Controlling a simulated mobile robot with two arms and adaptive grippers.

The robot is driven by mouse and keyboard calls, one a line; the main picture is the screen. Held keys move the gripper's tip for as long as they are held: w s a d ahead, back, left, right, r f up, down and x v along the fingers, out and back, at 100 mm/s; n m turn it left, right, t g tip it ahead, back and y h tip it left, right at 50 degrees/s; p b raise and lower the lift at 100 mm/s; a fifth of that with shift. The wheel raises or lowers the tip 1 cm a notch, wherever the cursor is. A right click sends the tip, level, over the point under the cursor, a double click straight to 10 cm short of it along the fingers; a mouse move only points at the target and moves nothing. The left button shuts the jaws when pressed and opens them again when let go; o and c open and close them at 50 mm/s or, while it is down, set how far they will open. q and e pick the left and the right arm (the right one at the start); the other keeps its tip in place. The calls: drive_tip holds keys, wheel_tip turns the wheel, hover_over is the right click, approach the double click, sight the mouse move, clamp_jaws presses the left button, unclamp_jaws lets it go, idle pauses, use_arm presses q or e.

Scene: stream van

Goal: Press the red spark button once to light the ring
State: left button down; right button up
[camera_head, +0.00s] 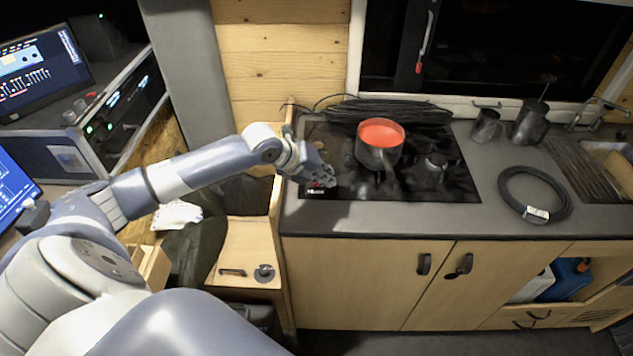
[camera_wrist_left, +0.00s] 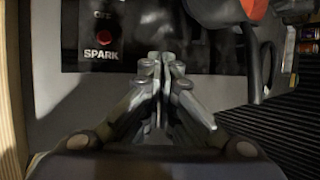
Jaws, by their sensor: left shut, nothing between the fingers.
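The spark button (camera_wrist_left: 103,33) shows dark red on a black panel, above a white SPARK label (camera_wrist_left: 101,54), at the upper left of the left wrist view. In the head view the labelled panel (camera_head: 314,191) lies at the front left edge of the black hob (camera_head: 440,187). My left gripper (camera_head: 328,180) hangs over this front left corner. In the left wrist view its fingers (camera_wrist_left: 164,62) are shut, empty, and to the right of the button. I cannot tell whether they touch the hob. No flame is visible. My right gripper is not in view.
A pot with orange-red contents (camera_head: 378,157) stands on the hob, right of my left gripper. A coiled black cable (camera_head: 512,191) lies on the counter. Cables (camera_head: 385,111) run behind the hob. Metal mugs (camera_head: 530,122) stand near the window.

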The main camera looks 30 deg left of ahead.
use_arm(q)
wheel_tip(320, 180, up, 4)
drive_tip(key=r+m+t, duration=0.1)
drive_tip(key=m, duration=0.1)
hover_over(313, 184)
drive_tip(key=shift+w+a+y, duration=0.25)
drive_tip(key=shift+w+y, duration=0.05)
drive_tip(key=shift+w, duration=0.1)
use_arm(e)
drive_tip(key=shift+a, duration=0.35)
